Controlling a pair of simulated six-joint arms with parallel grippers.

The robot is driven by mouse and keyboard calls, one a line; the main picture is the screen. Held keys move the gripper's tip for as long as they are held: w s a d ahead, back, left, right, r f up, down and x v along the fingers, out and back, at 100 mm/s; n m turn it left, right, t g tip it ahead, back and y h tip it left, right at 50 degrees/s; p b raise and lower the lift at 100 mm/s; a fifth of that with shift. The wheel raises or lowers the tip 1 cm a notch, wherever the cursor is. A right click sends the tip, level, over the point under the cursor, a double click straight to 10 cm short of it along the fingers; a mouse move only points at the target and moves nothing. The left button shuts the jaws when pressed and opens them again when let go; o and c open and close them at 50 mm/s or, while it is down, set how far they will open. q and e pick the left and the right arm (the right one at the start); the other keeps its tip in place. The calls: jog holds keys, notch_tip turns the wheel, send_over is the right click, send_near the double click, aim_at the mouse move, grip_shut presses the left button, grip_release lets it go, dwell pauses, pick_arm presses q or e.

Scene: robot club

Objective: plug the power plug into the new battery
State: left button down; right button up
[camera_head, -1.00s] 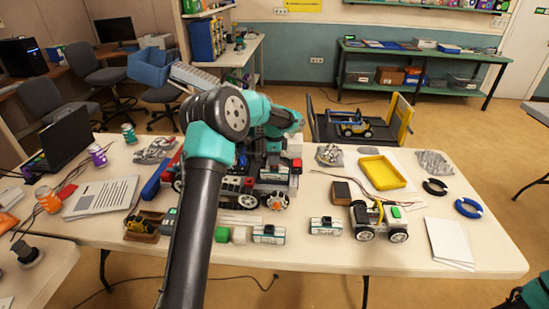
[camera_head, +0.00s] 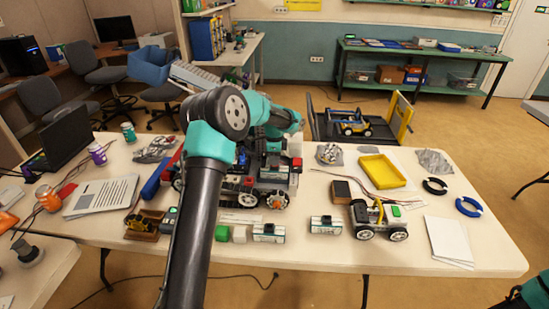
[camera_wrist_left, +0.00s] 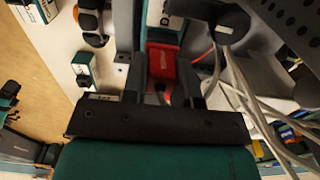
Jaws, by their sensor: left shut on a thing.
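My left gripper (camera_wrist_left: 162,80) is shut on a red plug (camera_wrist_left: 162,62) in the left wrist view, with one dark finger on each side of it. A pale box with dark lettering (camera_wrist_left: 165,36), which looks like a battery, lies directly beyond the plug; I cannot tell whether the plug is in it. In the head view my left arm reaches over the tracked robot and hides part of it. A white and teal battery (camera_head: 275,174) sits in that robot. Two similar batteries, one (camera_head: 268,233) and another (camera_head: 326,225), stand at the table's front. My right gripper is not in view.
Pale and red cables (camera_wrist_left: 240,85) hang at the right of the gripper in the wrist view.

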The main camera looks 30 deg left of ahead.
pick_arm(q)
jog(key=shift+f, duration=0.2)
dwell(0.7)
jog(key=c, duration=0.8)
grip_release()
jog(key=shift+r, duration=0.2)
jog(key=shift+r, duration=2.9)
